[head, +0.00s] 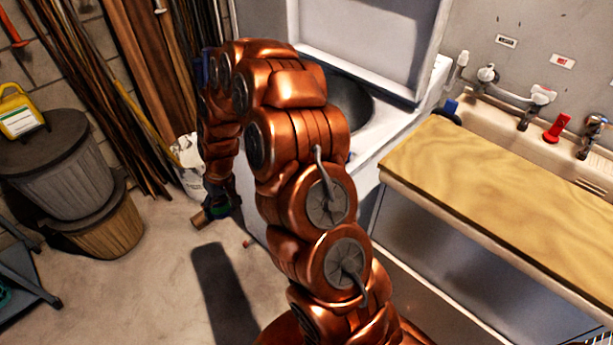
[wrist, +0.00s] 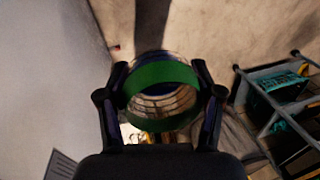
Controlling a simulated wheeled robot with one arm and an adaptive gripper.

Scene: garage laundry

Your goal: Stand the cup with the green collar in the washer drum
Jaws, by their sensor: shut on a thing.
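The cup with the green collar (head: 201,219) is held out over the floor, left of the white washer. In the wrist view its green collar (wrist: 165,74) shows as a ring between my fingers. My gripper (head: 222,200) hangs low at the end of my copper arm, shut on the cup, with one finger on each side. The washer's lid (head: 365,40) stands open. The dark round washer drum (head: 352,106) shows in its top, partly hidden by my arm. The cup is outside the drum, lower than the washer's top.
A counter with a pale wooden top (head: 490,180) and a sink (head: 520,115) stand right of the washer. Grey (head: 65,170) and tan bins, a yellow jug (head: 20,115) and leaning boards (head: 130,60) are at left. A blue-grey rack (head: 20,280) stands lower left. Floor between is clear.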

